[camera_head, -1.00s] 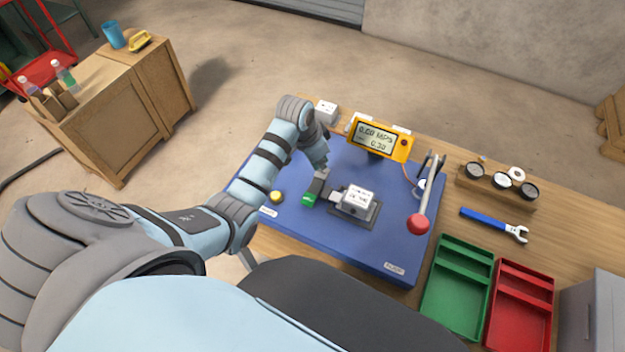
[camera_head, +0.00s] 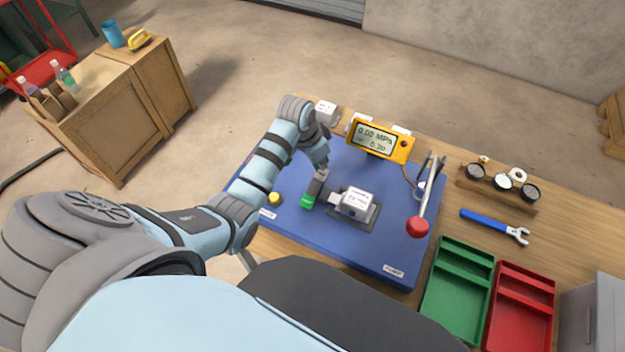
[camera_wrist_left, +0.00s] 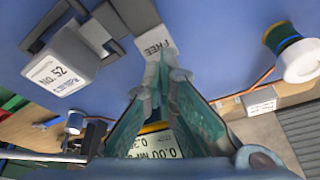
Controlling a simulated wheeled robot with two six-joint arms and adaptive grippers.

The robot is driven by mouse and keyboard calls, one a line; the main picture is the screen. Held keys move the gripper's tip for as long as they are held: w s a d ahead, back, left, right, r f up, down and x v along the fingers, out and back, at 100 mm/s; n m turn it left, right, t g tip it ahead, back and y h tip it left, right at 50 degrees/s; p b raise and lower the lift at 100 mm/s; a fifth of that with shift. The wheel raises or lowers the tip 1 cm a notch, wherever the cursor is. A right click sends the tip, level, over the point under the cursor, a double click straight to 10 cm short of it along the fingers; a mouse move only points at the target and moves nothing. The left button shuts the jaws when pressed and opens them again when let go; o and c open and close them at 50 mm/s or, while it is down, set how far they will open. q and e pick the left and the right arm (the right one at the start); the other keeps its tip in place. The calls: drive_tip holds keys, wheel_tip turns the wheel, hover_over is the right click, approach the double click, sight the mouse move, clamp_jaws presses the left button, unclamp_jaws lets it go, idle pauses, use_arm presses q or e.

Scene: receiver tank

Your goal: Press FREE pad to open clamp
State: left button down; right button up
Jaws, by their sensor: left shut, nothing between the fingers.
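The FREE pad (camera_wrist_left: 153,46) is a pale block with black lettering, in the upper middle of the left wrist view. My left gripper (camera_wrist_left: 162,72) is shut and empty, with its fingertips over the pad's near edge; I cannot tell whether they press it. The clamp (camera_head: 369,216) is a dark fixture holding a white block (camera_head: 357,202) marked No. 52. Whether its jaws are open is unclear. My right gripper is not in view.
A lever with a red knob (camera_head: 417,227) rises to the right. A yellow button (camera_head: 274,199) lies left. Green (camera_head: 457,290) and red (camera_head: 520,310) trays and a wrench (camera_head: 495,225) lie further right.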

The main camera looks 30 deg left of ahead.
sight(322, 172)
use_arm(q)
drive_tip(key=shift+s, duration=0.1)
drive_tip(key=shift+f+b, duration=0.7)
drive_tip(key=shift+f, duration=0.9)
wheel_tip(322, 172, up, 3)
drive_tip(key=p, duration=0.3)
drive_tip(key=shift+f, duration=0.1)
drive_tip(key=shift+r, duration=2.25)
drive_tip(key=shift+f, duration=0.1)
